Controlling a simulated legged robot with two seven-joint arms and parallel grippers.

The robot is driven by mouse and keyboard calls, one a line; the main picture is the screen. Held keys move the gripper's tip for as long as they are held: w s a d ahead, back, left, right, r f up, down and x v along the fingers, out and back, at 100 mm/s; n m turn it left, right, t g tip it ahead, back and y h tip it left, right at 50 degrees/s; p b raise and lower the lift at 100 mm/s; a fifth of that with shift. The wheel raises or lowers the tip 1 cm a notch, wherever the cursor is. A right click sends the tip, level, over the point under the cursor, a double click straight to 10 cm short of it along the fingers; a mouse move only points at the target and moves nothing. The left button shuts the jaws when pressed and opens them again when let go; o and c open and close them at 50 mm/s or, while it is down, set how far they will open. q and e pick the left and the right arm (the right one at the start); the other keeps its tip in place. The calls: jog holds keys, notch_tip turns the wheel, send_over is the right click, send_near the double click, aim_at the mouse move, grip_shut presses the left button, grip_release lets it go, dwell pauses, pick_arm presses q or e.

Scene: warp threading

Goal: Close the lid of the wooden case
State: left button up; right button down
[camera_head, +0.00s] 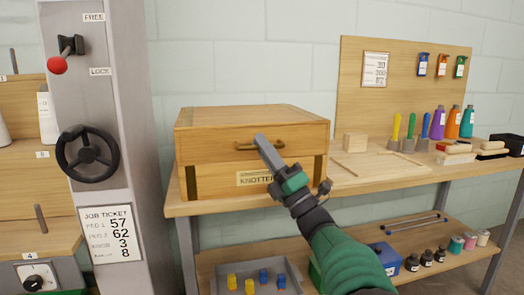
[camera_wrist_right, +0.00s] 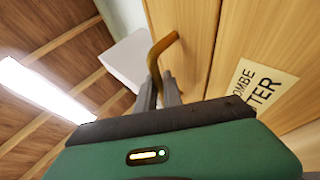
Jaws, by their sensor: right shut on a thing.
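The wooden case (camera_head: 205,182) stands on the workbench, with a paper label reading "KNOTTER" on its lower front. Its lid (camera_head: 205,145) lies over the body and looks level, down or nearly so; I cannot tell whether it is fully seated. A brass handle (camera_head: 245,147) sits on the lid's front face. My right gripper (camera_head: 261,142) reaches up from the lower right and is shut on this handle. In the right wrist view, the handle (camera_wrist_right: 162,47) rises from between the fingertips (camera_wrist_right: 159,90). The left gripper is not in view.
A grey column with a black handwheel (camera_head: 87,150) and a red-knobbed lever (camera_head: 58,64) stands left of the case. Brushes, bottles and a wooden block (camera_head: 355,142) occupy the bench (camera_head: 400,182) to the right. A tray (camera_head: 219,278) with small colored pieces sits on the lower shelf.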

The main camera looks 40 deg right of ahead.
jog(key=shift+f, duration=0.5)
jog(key=c, duration=1.5)
grip_release()
jog(key=v, duration=1.7)
